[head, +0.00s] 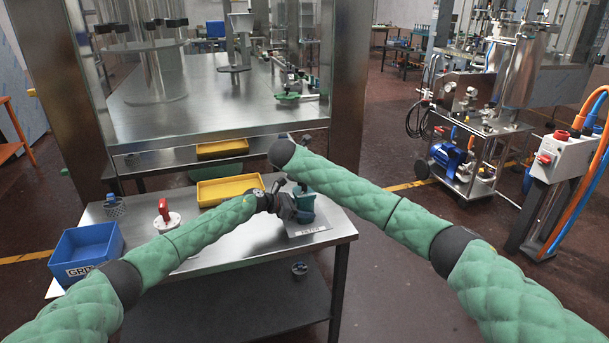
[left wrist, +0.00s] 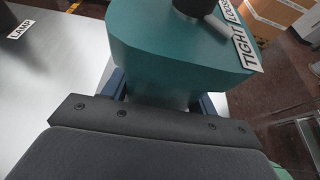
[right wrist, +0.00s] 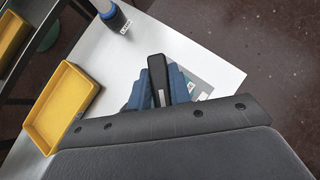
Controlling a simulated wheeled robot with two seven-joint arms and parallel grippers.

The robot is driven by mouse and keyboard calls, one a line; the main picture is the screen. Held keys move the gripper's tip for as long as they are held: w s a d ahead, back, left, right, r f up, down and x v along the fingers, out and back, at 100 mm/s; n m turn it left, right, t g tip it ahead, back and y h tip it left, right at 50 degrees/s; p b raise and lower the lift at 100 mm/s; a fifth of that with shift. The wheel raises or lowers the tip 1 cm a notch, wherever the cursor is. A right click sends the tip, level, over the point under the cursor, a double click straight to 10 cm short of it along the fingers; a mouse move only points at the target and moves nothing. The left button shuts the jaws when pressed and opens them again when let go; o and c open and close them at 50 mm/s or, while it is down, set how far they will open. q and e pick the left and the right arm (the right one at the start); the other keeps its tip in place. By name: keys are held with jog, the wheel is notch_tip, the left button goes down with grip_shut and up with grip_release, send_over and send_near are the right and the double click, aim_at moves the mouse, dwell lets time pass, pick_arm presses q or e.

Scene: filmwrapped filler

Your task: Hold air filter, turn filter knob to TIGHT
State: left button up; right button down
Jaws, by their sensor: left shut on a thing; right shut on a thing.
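The teal air filter (head: 305,208) stands at the right end of the steel table. In the left wrist view its teal body (left wrist: 175,50) fills the top, with TIGHT (left wrist: 247,52) and LOOSE labels on its rim. My left gripper (left wrist: 160,92) is shut on the body, one blue finger on each side. In the right wrist view the black knob bar (right wrist: 157,75) lies between the blue fingers of my right gripper (right wrist: 160,87), shut on it from above. My right forearm hides most of that gripper in the head view. Where the knob points is unclear.
A yellow tray (head: 208,193), a red-handled valve (head: 165,213) and a blue bin (head: 70,265) are on the table to the left. A small dark-and-blue item (right wrist: 112,15) shows in the right wrist view. Steel framework stands behind the table.

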jog(key=shift+f, duration=0.1)
dwell(0.4)
jog(key=c, duration=1.3)
grip_release()
jog(key=v, duration=1.2)
jog(key=shift+a, duration=0.1)
